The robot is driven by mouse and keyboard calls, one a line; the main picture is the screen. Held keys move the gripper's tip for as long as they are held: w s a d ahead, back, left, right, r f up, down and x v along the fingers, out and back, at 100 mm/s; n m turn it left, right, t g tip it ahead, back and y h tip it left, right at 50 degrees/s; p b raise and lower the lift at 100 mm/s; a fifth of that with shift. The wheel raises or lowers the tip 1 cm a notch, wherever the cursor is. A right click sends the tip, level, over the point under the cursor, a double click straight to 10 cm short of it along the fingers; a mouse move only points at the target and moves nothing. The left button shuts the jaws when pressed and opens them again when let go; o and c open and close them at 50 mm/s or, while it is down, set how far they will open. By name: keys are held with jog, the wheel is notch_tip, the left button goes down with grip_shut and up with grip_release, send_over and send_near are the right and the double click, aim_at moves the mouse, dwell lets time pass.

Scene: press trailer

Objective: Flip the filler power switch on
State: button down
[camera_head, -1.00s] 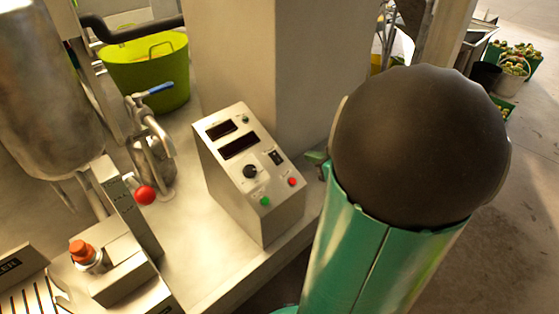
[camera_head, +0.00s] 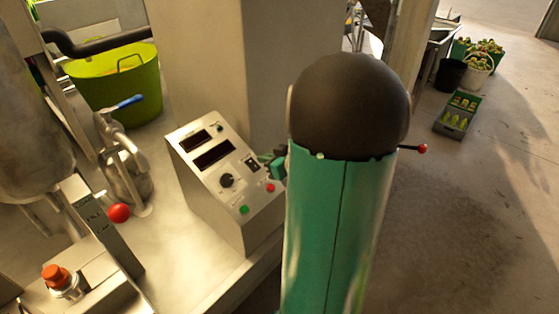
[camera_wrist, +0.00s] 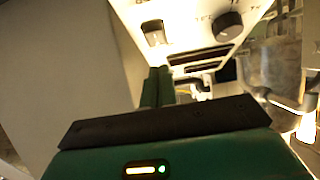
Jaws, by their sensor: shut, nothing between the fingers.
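The filler control box (camera_head: 222,180) is a pale metal box with a sloping panel on the bench. Its dark rocker power switch (camera_head: 252,165) sits at the panel's right, above a red button. In the wrist view the switch (camera_wrist: 154,32) is a dark rocker in a light frame. Which way it is tipped is not clear. My gripper (camera_wrist: 159,72) is shut and empty, its green fingers pointing at the panel just below the switch in that view. In the head view my gripper (camera_head: 272,162) is partly hidden by my arm, close beside the panel's right edge; contact cannot be told.
The panel also has a black knob (camera_head: 227,180), a green button (camera_head: 244,209) and a red button (camera_head: 270,188). A tap with a blue handle (camera_head: 128,102) and a red ball knob (camera_head: 119,212) stand left. A pale column (camera_head: 205,60) rises behind the box.

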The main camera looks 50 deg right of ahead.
aim_at(256, 168)
jog(key=f, duration=0.1)
jog(key=w+f, duration=0.1)
jog(key=f, duration=0.2)
jog(key=shift+w, duration=0.35)
jog(key=shift+r, duration=0.1)
jog(key=shift+f, duration=0.5)
jog(key=shift+r, duration=0.25)
jog(key=shift+r, duration=0.65)
jog(key=shift+r, duration=0.15)
